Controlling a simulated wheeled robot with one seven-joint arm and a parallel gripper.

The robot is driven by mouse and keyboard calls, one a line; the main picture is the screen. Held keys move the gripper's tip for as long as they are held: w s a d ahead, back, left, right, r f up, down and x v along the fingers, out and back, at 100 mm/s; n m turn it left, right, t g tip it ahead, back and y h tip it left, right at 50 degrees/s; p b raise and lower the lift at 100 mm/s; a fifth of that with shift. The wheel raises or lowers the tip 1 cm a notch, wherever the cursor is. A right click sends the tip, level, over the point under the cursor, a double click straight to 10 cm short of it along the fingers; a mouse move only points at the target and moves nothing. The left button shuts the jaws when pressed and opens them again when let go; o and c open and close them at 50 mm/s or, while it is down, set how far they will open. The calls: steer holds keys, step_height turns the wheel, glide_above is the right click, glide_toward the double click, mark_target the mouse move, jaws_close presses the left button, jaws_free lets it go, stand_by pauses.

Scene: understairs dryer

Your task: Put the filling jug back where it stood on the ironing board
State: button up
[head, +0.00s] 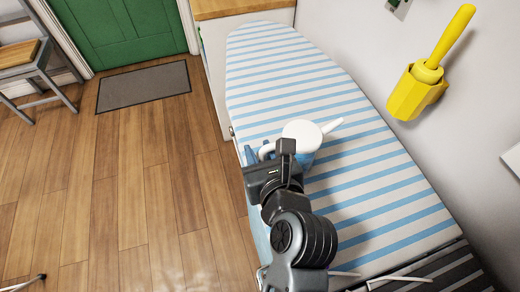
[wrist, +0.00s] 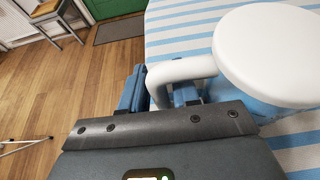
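The filling jug (head: 301,134) has a white round top, a white handle, a pale spout and a blue body. It is upright over the middle of the striped ironing board (head: 290,72), its spout pointing right and its handle left. In the wrist view the jug (wrist: 268,50) fills the upper right. My gripper (wrist: 160,93) has its blue fingers on both sides of the handle (wrist: 185,68), close against it, and looks shut on it. The jug's base is partly hidden, so I cannot tell whether it touches the board.
A yellow holder (head: 416,92) hangs on the wall at the right. A wooden-topped cabinet (head: 225,8) stands beyond the board's far end. A chair (head: 30,65) and a grey mat (head: 143,86) are on the floor at left. The far half of the board is clear.

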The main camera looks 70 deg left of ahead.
steer(key=shift+o, duration=1.1)
steer(key=shift+r, duration=0.1)
steer(key=v, duration=1.2)
stand_by(0.8)
